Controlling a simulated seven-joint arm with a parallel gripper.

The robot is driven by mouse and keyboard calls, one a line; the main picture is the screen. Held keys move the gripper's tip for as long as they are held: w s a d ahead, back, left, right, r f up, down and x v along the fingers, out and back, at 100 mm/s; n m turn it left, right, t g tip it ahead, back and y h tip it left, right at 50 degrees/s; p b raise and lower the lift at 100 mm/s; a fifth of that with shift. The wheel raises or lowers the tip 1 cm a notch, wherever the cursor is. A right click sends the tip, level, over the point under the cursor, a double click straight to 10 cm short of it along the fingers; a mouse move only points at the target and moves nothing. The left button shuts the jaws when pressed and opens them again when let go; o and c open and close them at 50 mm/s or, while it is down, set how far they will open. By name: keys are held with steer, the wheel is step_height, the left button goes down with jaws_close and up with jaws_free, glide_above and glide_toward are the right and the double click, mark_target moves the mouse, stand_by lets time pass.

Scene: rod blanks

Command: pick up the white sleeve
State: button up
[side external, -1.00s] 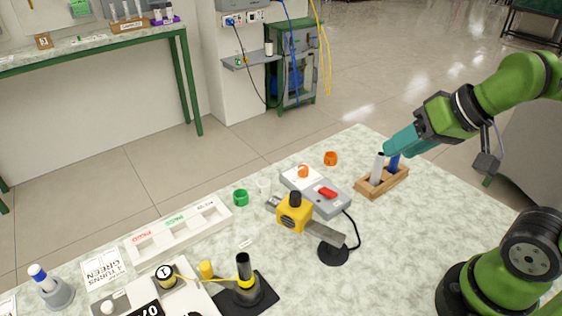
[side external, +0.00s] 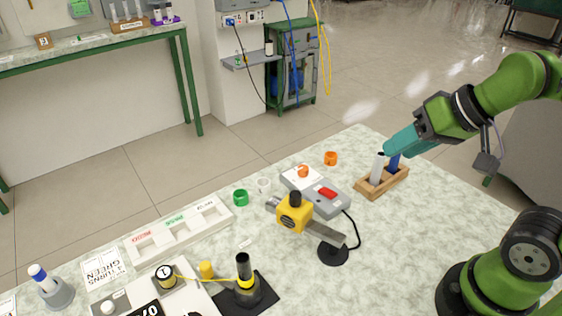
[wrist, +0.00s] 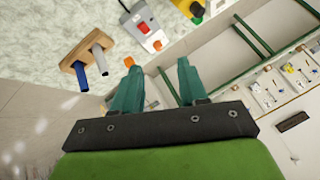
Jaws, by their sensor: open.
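The white sleeve (side external: 264,185) is a small pale ring on the speckled table in the side view, between the green sleeve (side external: 241,197) and the grey switch box (side external: 318,192). I cannot make it out in the wrist view. My gripper (side external: 394,149) is well to the right of it, above and behind the wooden rod holder. In the wrist view my gripper (wrist: 156,76) has its teal fingers apart with nothing between them.
The wooden holder (side external: 395,182) carries a whitish rod (side external: 377,168) and a blue rod (side external: 393,164). An orange sleeve (side external: 330,158) lies near the back edge. A yellow block (side external: 294,214) stands before the switch box. Table at front right is clear.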

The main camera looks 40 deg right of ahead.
steer(key=c, duration=0.4)
steer(key=w+a+f+g+h, duration=0.1)
steer(key=w+a+f+g, duration=0.15)
steer(key=w, duration=0.75)
steer(key=w+a+f+g, duration=0.2)
steer(key=w+a, duration=0.1)
steer(key=w, duration=0.7)
steer(key=w+a+f+g+h, duration=0.1)
steer(key=w+a+f+g, duration=0.15)
steer(key=w, duration=0.75)
steer(key=shift+m, duration=0.3)
steer(key=f, duration=1.1)
steer(key=shift+s+f, duration=0.25)
steer(key=shift+s+a+f, duration=0.1)
steer(key=shift+a+f, duration=0.05)
steer(key=shift+f, duration=2.55)
